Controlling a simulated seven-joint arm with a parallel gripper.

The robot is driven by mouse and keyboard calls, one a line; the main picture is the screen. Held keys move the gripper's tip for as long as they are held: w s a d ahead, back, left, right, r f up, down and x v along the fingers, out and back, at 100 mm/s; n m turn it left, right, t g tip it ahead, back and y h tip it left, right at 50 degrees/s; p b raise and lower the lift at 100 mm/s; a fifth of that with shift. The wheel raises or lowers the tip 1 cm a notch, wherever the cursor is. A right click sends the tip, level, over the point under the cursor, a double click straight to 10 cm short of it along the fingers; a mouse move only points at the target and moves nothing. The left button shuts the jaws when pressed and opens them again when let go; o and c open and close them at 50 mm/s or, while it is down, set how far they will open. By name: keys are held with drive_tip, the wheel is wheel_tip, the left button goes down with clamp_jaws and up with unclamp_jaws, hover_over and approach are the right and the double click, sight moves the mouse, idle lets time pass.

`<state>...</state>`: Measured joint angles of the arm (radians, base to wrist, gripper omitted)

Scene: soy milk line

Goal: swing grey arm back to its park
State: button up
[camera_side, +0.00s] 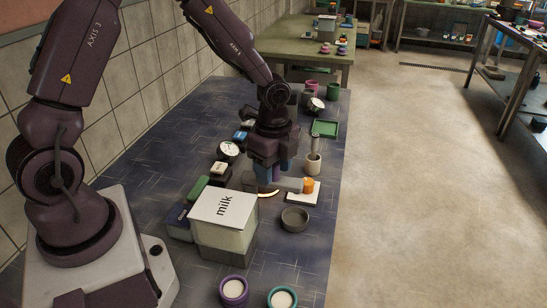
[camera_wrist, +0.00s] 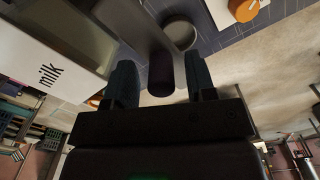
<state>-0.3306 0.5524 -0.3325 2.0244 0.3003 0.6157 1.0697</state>
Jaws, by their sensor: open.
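The grey arm (camera_side: 291,184) shows in the side view as a short pale bar beneath my gripper (camera_side: 274,174), beside the milk box (camera_side: 222,222). In the wrist view the grey arm (camera_wrist: 138,28) runs from the top towards the middle and ends at a dark round knob (camera_wrist: 160,76). My gripper (camera_wrist: 161,88) is open, with one blue-grey finger on each side of the knob and visible gaps to both. The milk box (camera_wrist: 50,50) has a white panel marked "milk". The arm's pivot and its park are not clear in these views.
A white plate with an orange knob (camera_side: 308,185) and a dark round bowl (camera_side: 295,219) lie close by on the right. A dial (camera_side: 229,150) stands to the left. Purple (camera_side: 233,291) and teal (camera_side: 283,297) cups are at the front. Free bench lies between bowl and cups.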

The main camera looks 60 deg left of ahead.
wheel_tip(320, 180, up, 13)
idle(0.4)
drive_tip(key=s+d+r+n+t, duration=0.1)
drive_tip(key=s+r+n+t, duration=0.1)
drive_tip(key=s+r+n, duration=0.2)
drive_tip(key=s+r+n+t, duration=0.3)
drive_tip(key=s+r+n, duration=0.2)
drive_tip(key=s+n, duration=0.5)
drive_tip(key=shift+s+d+n+t, duration=0.3)
drive_tip(key=shift+s+d, duration=0.1)
drive_tip(key=shift+s, duration=0.95)
